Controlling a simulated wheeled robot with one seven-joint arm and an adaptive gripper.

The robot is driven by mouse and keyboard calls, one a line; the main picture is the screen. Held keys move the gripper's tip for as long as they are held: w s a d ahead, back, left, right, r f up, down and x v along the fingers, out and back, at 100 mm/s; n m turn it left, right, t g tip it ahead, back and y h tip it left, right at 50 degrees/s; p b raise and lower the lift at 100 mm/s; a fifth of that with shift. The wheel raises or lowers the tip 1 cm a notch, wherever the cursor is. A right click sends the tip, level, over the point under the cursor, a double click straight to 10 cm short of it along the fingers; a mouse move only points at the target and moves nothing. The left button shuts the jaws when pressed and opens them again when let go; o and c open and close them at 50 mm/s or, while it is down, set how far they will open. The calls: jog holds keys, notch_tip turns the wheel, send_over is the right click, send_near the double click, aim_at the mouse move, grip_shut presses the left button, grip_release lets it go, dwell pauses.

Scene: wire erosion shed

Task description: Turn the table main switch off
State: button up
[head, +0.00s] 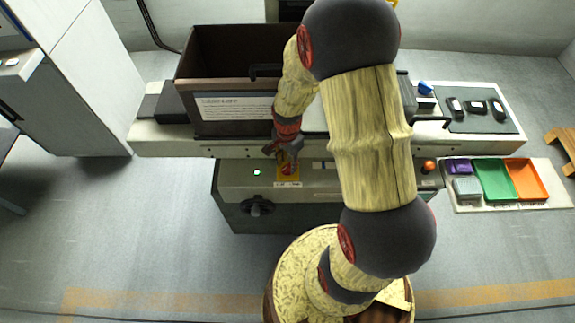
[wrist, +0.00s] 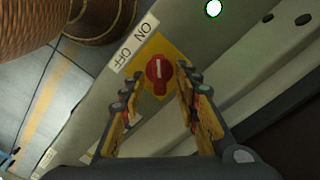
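The table main switch is a red rotary knob (wrist: 157,72) with a white mark, on a yellow plate (wrist: 166,48). In the head view the yellow plate (head: 282,174) is on the front control panel, partly hidden by my gripper (head: 288,158). A white label (wrist: 136,42) beside the plate reads ON and OFF. The white mark runs nearly upright in the wrist view; I cannot tell which word it matches. My gripper (wrist: 160,80) is open, its fingers on either side of the knob with gaps showing. Contact is not visible.
A green lamp (head: 257,172) glows left of the switch, above a black knob (head: 257,207). An orange-red button (head: 429,166) is at the panel's right. A brown tank (head: 222,75) stands behind. Coloured trays (head: 495,180) lie at the right.

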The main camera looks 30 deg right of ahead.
jog(key=shift+f, duration=0.6)
jog(key=c, duration=0.8)
grip_shut()
